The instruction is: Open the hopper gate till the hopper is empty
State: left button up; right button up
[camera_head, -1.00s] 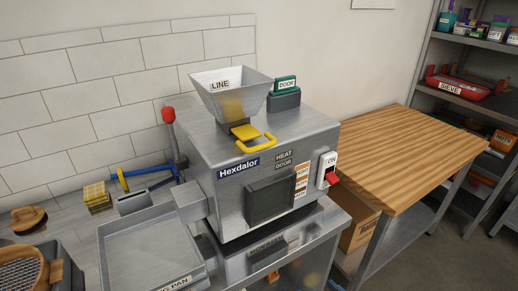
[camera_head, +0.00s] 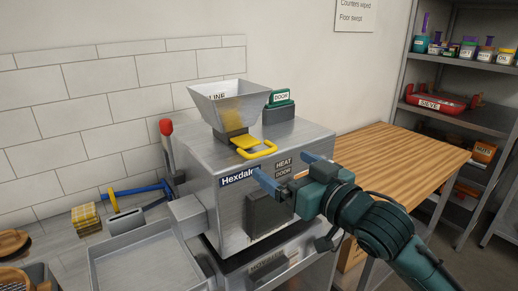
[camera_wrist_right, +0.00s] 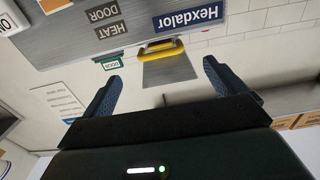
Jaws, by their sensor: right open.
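The hopper (camera_head: 240,98) is a grey funnel marked LINE on top of the grey Hexdalor machine (camera_head: 200,165). A yellowish patch shows on its front wall; I cannot tell how full it is. The yellow gate (camera_head: 243,141) with its loop handle (camera_head: 262,152) sticks out at the hopper's foot. My right gripper (camera_head: 290,172) is open and empty in front of the machine, below and right of the handle, apart from it. In the right wrist view, which is upside down, the handle (camera_wrist_right: 160,50) appears between the spread blue fingers. My left gripper is out of view.
A green DOOR block (camera_head: 279,97) stands beside the hopper. A red-tipped lever (camera_head: 166,128) rises at the machine's left. A grey pan (camera_head: 135,260) sits front left. A wooden table (camera_head: 400,150) is at right, partly behind my arm.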

aim_at(265, 154)
jog(key=p+x, duration=0.1)
jog(key=x, duration=0.9)
jog(key=shift+s, duration=0.1)
jog(key=c, duration=1.4)
